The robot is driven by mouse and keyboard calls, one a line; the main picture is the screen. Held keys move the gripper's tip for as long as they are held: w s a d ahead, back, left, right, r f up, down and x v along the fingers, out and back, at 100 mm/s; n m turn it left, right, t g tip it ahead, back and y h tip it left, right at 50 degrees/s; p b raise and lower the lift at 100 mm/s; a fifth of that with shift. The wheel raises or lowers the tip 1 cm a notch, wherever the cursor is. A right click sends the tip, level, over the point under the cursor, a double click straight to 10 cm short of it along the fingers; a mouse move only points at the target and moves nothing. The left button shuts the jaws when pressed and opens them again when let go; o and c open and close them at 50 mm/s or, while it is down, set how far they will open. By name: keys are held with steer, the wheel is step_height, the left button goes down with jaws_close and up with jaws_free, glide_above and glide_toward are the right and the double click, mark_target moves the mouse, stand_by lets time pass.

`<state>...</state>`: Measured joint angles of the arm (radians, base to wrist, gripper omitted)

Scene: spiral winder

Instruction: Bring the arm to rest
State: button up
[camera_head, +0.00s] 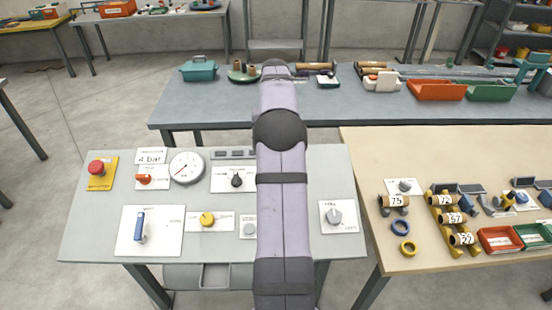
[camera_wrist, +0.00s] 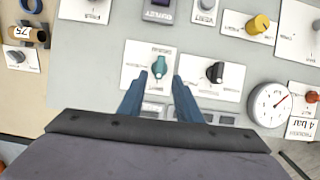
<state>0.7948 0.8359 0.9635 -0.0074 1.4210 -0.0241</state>
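My gripper (camera_wrist: 160,76) shows in the wrist view with its two blue fingers apart and nothing held between them. A teal knob (camera_wrist: 159,67) on a white card lies in line with the gap between the fingertips, with space on both sides. How far the tips are above the panel is hard to tell. In the head view my arm stretches up the middle of the picture over the grey panel table (camera_head: 90,240), and it hides the gripper and the teal knob.
A black knob (camera_wrist: 215,72) sits right of the fingers, with a gauge (camera_wrist: 270,104) beyond. In the head view a red emergency button (camera_head: 96,168), a blue-handled lever (camera_head: 139,228) and a yellow knob (camera_head: 207,218) stand left of my arm. A grey knob (camera_head: 335,216) is right of it.

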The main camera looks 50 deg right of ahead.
stand_by(0.4)
steer(key=a+n, duration=0.4)
steer(key=a, duration=1.8)
steer(key=s+a+f+n, duration=0.2)
steer(key=s+a, duration=0.5)
steer(key=a, duration=0.1)
steer(key=s+a+f+n, duration=0.2)
steer(key=s+a, duration=0.5)
steer(key=s, duration=0.1)
steer(key=shift+a+f+n+t+h, duration=0.3)
steer(key=shift+a+n+t, duration=0.05)
steer(key=shift+n+t, duration=0.05)
